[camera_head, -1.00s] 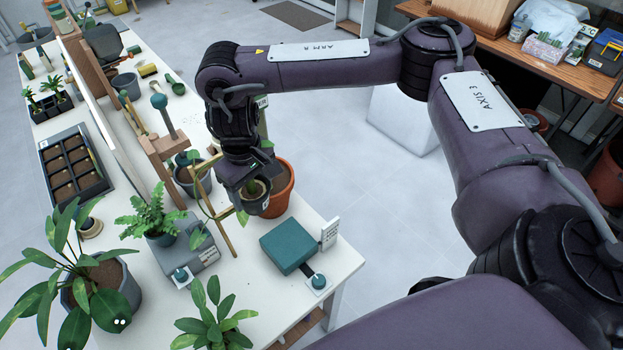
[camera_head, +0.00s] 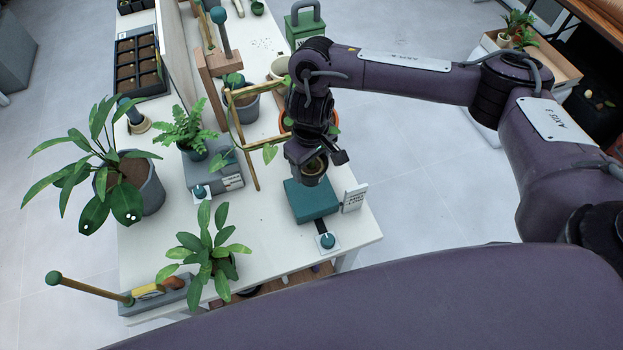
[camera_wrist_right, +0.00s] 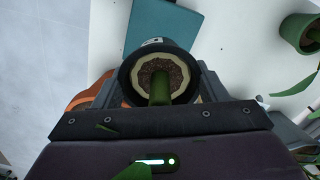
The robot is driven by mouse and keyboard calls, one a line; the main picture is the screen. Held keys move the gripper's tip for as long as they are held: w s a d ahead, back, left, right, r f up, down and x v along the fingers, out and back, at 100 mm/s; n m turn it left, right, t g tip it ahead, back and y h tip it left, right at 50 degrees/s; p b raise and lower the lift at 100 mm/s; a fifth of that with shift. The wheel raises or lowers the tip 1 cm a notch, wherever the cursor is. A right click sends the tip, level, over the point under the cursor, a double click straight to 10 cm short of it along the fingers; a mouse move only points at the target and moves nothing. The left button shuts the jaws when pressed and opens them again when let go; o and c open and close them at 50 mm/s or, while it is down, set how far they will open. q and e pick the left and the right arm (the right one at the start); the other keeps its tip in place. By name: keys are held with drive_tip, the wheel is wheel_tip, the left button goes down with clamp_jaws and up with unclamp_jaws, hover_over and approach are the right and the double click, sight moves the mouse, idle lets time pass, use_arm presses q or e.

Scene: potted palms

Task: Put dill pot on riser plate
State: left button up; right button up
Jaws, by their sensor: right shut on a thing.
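My right gripper (camera_head: 318,157) is shut on a small dark pot (camera_head: 313,172) with soil and a green stem, which I take for the dill pot. The pot also shows upright between the fingers in the right wrist view (camera_wrist_right: 158,82). A teal square plate (camera_head: 312,207), likely the riser plate, lies near the table's right edge. In the head view the pot overlaps the plate's far edge; I cannot tell whether it touches. The wrist view shows the teal plate (camera_wrist_right: 162,28) just beyond the pot. The plant's top is mostly hidden by my gripper. My left gripper is out of view.
A white sign (camera_head: 354,198) and a teal knob (camera_head: 326,241) stand close to the plate. A terracotta pot (camera_head: 290,122) is behind my gripper. A wooden trellis (camera_head: 245,135), a fern (camera_head: 183,128) and a leafy plant (camera_head: 212,250) are to the left.

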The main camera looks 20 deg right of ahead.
sight(311, 180)
wheel_tip(311, 180, down, 4)
drive_tip(key=shift+a+r+b, duration=0.1)
drive_tip(key=shift+r+b, duration=0.1)
drive_tip(key=shift+b, duration=0.15)
wheel_tip(311, 180, down, 4)
drive_tip(key=shift+r+b, duration=0.1)
drive_tip(key=shift+b, duration=0.7)
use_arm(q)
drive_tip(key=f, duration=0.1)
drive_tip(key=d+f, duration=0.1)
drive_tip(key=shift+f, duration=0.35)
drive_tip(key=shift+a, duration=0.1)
use_arm(e)
drive_tip(key=o, duration=1)
